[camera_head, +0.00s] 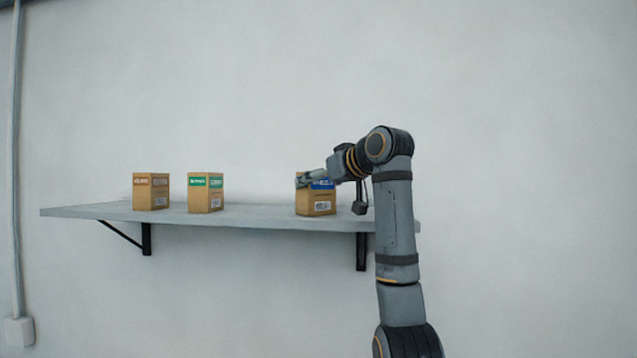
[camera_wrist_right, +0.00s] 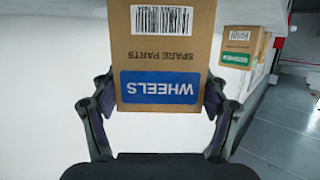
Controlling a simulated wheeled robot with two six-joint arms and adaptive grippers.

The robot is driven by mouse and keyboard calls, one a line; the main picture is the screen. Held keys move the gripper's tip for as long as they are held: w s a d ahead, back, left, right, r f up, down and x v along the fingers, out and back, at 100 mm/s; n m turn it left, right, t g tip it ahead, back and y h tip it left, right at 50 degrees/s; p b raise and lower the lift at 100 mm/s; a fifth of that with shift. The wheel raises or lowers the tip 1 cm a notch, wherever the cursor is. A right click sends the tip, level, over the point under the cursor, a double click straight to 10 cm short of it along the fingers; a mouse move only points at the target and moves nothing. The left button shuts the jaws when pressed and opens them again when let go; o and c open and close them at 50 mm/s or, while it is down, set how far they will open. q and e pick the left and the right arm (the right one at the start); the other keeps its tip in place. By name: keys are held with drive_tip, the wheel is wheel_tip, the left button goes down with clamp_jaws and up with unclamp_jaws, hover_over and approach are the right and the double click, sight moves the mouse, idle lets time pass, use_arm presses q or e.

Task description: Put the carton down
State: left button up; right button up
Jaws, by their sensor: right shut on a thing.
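A brown carton with a blue band (camera_head: 318,204) is at the right part of the wall shelf (camera_head: 260,219). My right gripper (camera_head: 312,180) is at its upper part and shut on it. In the right wrist view the carton (camera_wrist_right: 165,45) shows a blue "WHEELS" label, "SPARE PARTS" print and a barcode, all upside down. The two fingers of my right gripper (camera_wrist_right: 160,98) press on its sides. In the head view the carton looks upright with its base at the shelf top; whether it touches cannot be told. My left gripper is not in view.
A carton with a green band (camera_head: 205,195) and one with a brown-red band (camera_head: 151,192) stand on the shelf to the left. Bare shelf lies between the green-banded carton and the held one. Black brackets (camera_head: 361,250) hold the shelf to a plain wall.

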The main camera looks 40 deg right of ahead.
drive_tip(key=o, duration=1.2)
drive_tip(key=shift+o, duration=1.3)
drive_tip(key=shift+f, duration=0.1)
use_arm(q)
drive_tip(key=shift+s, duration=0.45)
use_arm(e)
drive_tip(key=shift+o, duration=0.3)
drive_tip(key=shift+d, duration=0.2)
drive_tip(key=shift+a+r+p, duration=0.1)
drive_tip(key=shift+r+p, duration=0.2)
drive_tip(key=shift+p, duration=0.05)
drive_tip(key=shift+s+b, duration=0.35)
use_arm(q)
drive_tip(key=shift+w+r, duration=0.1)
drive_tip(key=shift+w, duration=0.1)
use_arm(e)
drive_tip(key=v, duration=1.1)
